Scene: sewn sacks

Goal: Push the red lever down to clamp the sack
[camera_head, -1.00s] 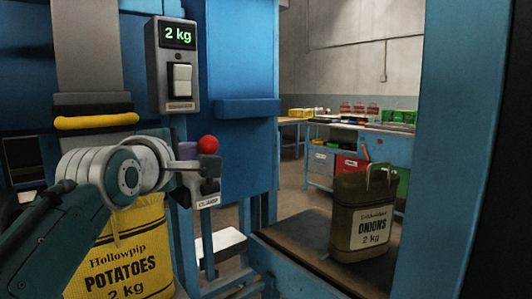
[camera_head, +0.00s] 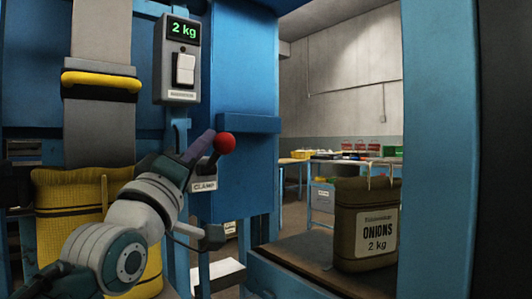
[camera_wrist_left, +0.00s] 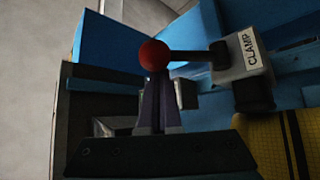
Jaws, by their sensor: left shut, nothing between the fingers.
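The red ball (camera_head: 224,143) tops a short dark lever on the bracket labelled CLAMP (camera_head: 203,186). In the head view the lever slants up and to the right. My left gripper (camera_head: 203,145), with purple fingers, is shut and empty, its tips just left of the ball. In the left wrist view the fingers (camera_wrist_left: 158,108) point at the red ball (camera_wrist_left: 153,54); I cannot tell whether they touch it. The yellow sack (camera_head: 68,222) hangs below the grey spout (camera_head: 98,125), partly hidden by my left arm. My right gripper is out of view.
A scale display (camera_head: 180,58) reading 2 kg is fixed above the lever. A blue column (camera_head: 235,100) stands behind and right of it. A brown onion sack (camera_head: 366,225) stands on a dark surface at right. A workbench (camera_head: 325,170) is farther back.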

